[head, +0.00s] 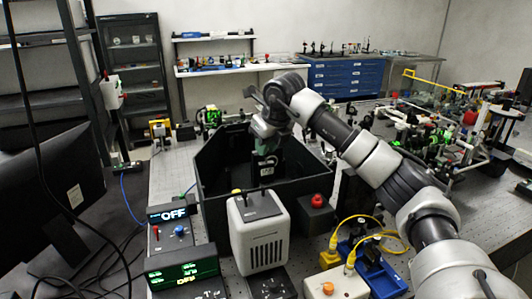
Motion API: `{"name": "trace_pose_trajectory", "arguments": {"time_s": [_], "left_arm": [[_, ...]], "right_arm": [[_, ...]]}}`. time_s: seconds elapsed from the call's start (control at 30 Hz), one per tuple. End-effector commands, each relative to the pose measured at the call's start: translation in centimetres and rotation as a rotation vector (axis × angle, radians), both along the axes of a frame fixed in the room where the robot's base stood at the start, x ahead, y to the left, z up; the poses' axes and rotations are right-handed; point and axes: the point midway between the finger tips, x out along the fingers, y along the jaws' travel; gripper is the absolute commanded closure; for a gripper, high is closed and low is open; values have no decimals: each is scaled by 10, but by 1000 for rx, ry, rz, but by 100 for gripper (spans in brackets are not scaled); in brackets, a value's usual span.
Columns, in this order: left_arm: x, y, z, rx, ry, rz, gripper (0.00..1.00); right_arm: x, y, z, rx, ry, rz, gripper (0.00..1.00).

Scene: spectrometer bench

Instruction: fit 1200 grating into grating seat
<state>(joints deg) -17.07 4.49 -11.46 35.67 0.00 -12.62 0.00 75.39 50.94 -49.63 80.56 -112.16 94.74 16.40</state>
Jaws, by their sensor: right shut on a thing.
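My right arm reaches in from the right, and its gripper (264,142) points down into an open black box (213,172) on the bench. The gripper is shut on a small dark block, which I take to be the 1200 grating (266,167). A pale patch shows on its face, but no marking is legible. The block is inside the box walls, low under the fingers. The grating seat cannot be made out; the front wall and the gripper hide the box floor, so I cannot tell whether the block touches it. My left gripper is not in view.
A grey-white vented unit (262,236) and a red-knobbed black box (316,210) stand before the enclosure. Lit display boxes (182,268) are at left. Yellow cables (352,254) and crowded optics (440,135) lie at right. A dark monitor (50,190) fills the left edge.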

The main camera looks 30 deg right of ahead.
Motion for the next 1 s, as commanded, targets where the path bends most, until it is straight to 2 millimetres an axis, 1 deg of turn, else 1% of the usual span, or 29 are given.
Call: {"name": "trace_pose_trajectory", "arguments": {"time_s": [0.27,0.47,0.5,0.9,1.0], "left_arm": [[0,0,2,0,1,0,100],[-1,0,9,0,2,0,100],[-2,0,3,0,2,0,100],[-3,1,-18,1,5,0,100],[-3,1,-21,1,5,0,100]], "right_arm": [[0,0,2,0,-2,0,100],[5,0,4,0,-4,0,100],[4,0,-2,0,-4,0,100],[4,0,-38,0,-4,0,100],[4,0,-43,0,-5,0,100]]}}
